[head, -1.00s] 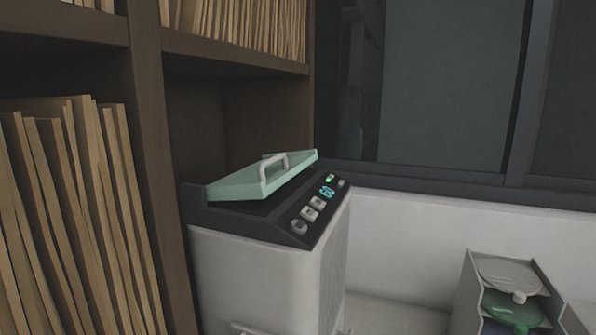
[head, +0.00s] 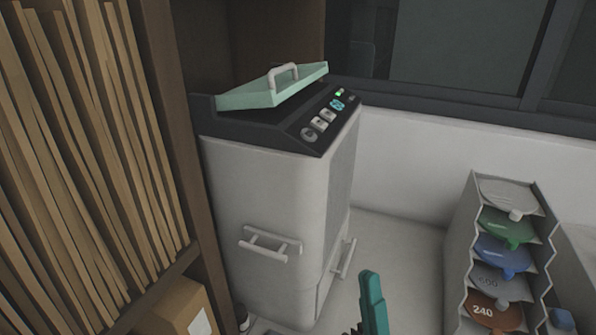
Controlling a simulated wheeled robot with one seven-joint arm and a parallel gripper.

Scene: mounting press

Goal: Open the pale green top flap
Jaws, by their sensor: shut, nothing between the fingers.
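The pale green top flap (head: 262,97) lies on top of the white and dark grey mounting press (head: 275,185). A light grey arched handle (head: 283,76) stands on it. The flap sits tilted, with a dark gap under its front right edge, so it looks slightly raised. My gripper (head: 371,281) shows as a teal finger shape at the bottom edge, low and right of the press body. It is shut and empty, well below and apart from the flap. Most of my arm is out of view.
A dark control strip (head: 325,118) with buttons runs beside the flap. Grey bar handles (head: 268,243) stick out of the press's front and side. A wooden shelf of folders (head: 85,150) stands close left. A rack of coloured discs (head: 462,235) stands right. A window is behind.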

